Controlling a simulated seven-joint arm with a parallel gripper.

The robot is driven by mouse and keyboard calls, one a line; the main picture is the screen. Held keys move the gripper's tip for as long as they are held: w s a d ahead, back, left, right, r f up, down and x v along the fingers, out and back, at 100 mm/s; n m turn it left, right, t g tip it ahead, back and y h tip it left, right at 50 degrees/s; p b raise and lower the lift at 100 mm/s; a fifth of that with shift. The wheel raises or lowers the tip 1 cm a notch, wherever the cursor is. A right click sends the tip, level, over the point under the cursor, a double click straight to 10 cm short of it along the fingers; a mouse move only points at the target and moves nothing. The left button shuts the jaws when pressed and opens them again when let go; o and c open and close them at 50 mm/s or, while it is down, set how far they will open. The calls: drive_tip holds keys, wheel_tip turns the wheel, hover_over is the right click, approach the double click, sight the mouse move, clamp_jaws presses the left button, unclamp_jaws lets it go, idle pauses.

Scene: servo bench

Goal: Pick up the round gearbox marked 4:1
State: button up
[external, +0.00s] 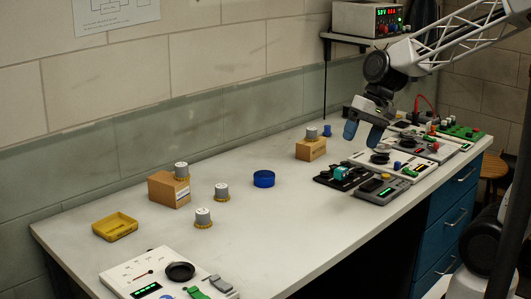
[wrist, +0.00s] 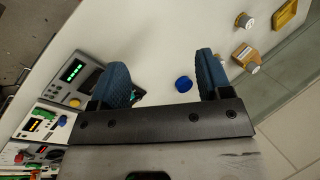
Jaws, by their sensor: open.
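Several round gearboxes with silver tops and yellow bases are in the external view; I cannot read their markings, so I cannot tell which is 4:1. Two stand on the bench: one gearbox (external: 222,191) and a nearer gearbox (external: 203,217). My gripper (external: 361,141) is open and empty above the bench's right part, apart from all gearboxes. Its blue fingers (wrist: 162,62) are spread in the wrist view.
A blue round dish (external: 264,179) lies mid-bench, and a yellow tray (external: 115,227) at the left. A panel with a black dial (external: 180,271) is at the front left. A grey device (external: 382,190) and other panels crowd the right. Bench around the dish is clear.

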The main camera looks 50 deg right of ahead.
drive_tip(key=w+a+f+m+y, duration=0.3)
drive_tip(key=w+a+m, duration=0.2)
drive_tip(key=w, duration=0.4)
drive_tip(key=m+t+y, duration=0.4)
drive_tip(key=m+t, duration=0.2)
drive_tip(key=m, duration=0.9)
approach(221, 186)
drive_tip(key=shift+w+a+f, duration=0.2)
drive_tip(key=shift+a+f, duration=0.15)
drive_tip(key=shift+a, duration=0.2)
drive_tip(key=shift+w+a+f, duration=0.15)
drive_tip(key=shift+a+f, duration=0.25)
drive_tip(key=shift+a, duration=0.15)
drive_tip(key=shift+x, duration=1.3)
drive_tip(key=shift+w+a+f, duration=0.1)
drive_tip(key=shift+w+x, duration=0.2)
drive_tip(key=shift+x, duration=2.15)
